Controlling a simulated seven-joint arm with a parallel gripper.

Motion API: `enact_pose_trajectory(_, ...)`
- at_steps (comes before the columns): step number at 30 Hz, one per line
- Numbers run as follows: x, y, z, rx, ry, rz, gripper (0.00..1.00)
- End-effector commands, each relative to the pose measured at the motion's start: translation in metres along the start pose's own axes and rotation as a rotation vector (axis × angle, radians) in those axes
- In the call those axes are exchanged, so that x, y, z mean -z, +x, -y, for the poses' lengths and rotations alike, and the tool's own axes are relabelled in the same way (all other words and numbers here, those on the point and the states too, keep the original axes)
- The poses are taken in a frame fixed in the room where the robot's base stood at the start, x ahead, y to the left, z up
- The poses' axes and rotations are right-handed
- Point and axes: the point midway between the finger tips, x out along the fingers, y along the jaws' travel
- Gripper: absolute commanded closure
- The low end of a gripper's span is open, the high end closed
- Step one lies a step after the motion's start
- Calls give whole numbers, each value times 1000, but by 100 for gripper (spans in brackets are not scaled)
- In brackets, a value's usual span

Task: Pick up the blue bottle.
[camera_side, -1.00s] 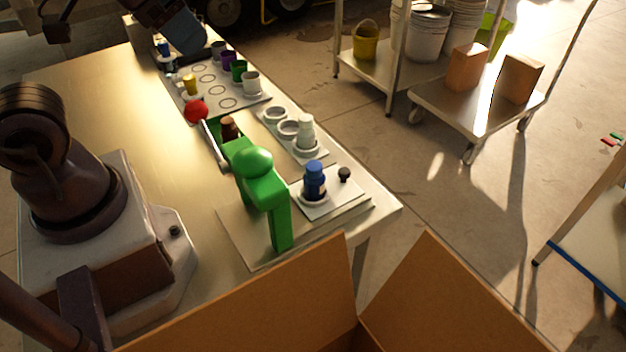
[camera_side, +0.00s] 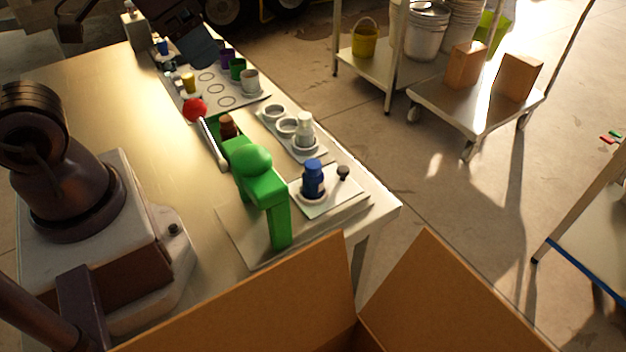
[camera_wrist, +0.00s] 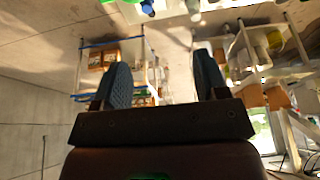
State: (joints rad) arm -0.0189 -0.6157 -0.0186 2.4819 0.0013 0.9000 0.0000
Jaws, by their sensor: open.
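The blue bottle (camera_side: 313,180) stands upright in a white ring on a pale plate at the near right end of the table, beside the green press (camera_side: 262,175). A blue-topped thing, likely the same bottle (camera_wrist: 147,7), is cut off at the top edge of the wrist view. My gripper (camera_side: 203,52) is above the far end of the table, well away from the bottle. In the wrist view its two dark fingers (camera_wrist: 164,82) are wide apart with nothing between them.
The press has a lever with a red ball (camera_side: 195,109). A white bottle (camera_side: 305,132) stands in a holder behind the blue bottle. A tray (camera_side: 207,88) with coloured cups lies at the far end. An open cardboard box (camera_side: 270,305) stands in front.

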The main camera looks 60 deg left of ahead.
Motion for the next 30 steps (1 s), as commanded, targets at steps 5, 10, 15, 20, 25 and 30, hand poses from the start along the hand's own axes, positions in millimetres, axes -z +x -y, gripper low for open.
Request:
enact_pose_trajectory(5, 20, 42, -4, 11, 135, 182, 33)
enact_pose_trajectory(10, 41, 89, -12, -42, 437, 311, 33)
enact_pose_trajectory(15, 57, 141, -26, -159, 823, 384, 33)
enact_pose_trajectory(20, 73, 174, -38, -267, 1200, 362, 33)
enact_pose_trajectory(25, 88, 174, -42, -289, 1460, 297, 33)
enact_pose_trajectory(30, 86, 180, -42, -306, 1554, 285, 33)
